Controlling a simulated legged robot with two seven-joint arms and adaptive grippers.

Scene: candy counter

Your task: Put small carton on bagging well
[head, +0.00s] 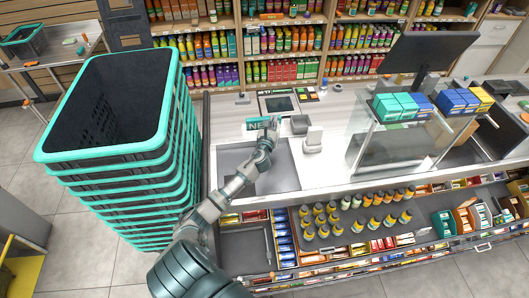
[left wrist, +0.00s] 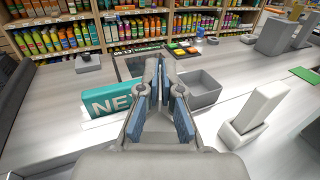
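My left gripper (head: 269,132) reaches over the counter just beyond the grey recessed panel, which looks like the bagging well (head: 284,172). I cannot make out for sure which thing is the small carton. Teal boxes (head: 394,106) and blue boxes (head: 455,102) sit on the glass case. My right gripper is not in view.
A small open grey tray (left wrist: 200,88) stands right of the fingers, with a white stand-like device (left wrist: 252,115) nearer. A dark screen (head: 279,103) lies behind. A tall stack of teal-rimmed baskets (head: 120,150) flanks the counter's left. The white counter (head: 330,172) has clear room right of the well.

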